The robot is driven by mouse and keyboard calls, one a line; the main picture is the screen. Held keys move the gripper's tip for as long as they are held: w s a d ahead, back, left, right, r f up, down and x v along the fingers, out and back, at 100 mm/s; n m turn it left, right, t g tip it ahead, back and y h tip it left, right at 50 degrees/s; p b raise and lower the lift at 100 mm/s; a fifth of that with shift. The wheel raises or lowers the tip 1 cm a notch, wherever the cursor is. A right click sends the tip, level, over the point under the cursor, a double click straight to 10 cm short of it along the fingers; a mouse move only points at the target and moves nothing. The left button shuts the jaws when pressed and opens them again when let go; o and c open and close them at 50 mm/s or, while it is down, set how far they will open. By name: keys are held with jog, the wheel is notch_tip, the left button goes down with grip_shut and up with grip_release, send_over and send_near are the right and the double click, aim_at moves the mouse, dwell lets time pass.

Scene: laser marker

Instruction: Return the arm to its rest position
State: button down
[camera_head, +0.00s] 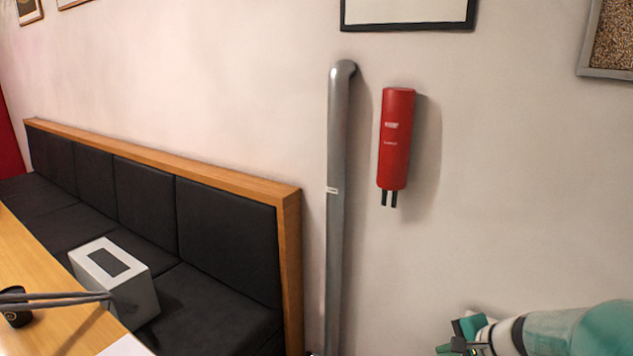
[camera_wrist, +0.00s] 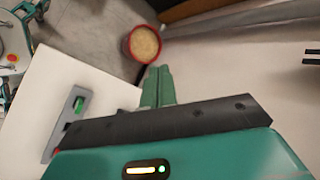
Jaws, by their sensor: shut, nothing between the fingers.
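My gripper (camera_wrist: 158,85) shows in the wrist view with its two green fingers together and nothing between them. In the head view my arm comes in at the lower right corner, with teal and white links, and my gripper (camera_head: 466,330) is partly cut off by the bottom edge. The fingers point toward a floor area with a red round container (camera_wrist: 142,44) holding tan material. A gap seems to lie between the fingertips and that container. The rest position itself is not marked in either view.
A white panel with a grey switch plate (camera_wrist: 72,115) lies left of my gripper in the wrist view. In the head view a grey pipe (camera_head: 338,220) and a red cylinder (camera_head: 397,138) are on the wall.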

jog(key=s+a+r+n+h, duration=0.2)
jog(key=s+a+r+n, duration=0.3)
jog(key=s+a+n, duration=0.1)
jog(key=s+a+r+n+g+h, duration=0.1)
jog(key=s+a+r+n+h, duration=0.1)
jog(key=s+a+r+n, duration=0.3)
jog(key=s+a+n, duration=0.1)
jog(key=s+n, duration=0.2)
jog(key=s, duration=0.1)
jog(key=shift+s+a+r+n, duration=0.2)
jog(key=shift+s+r+n, duration=0.1)
jog(key=shift+s+r, duration=0.1)
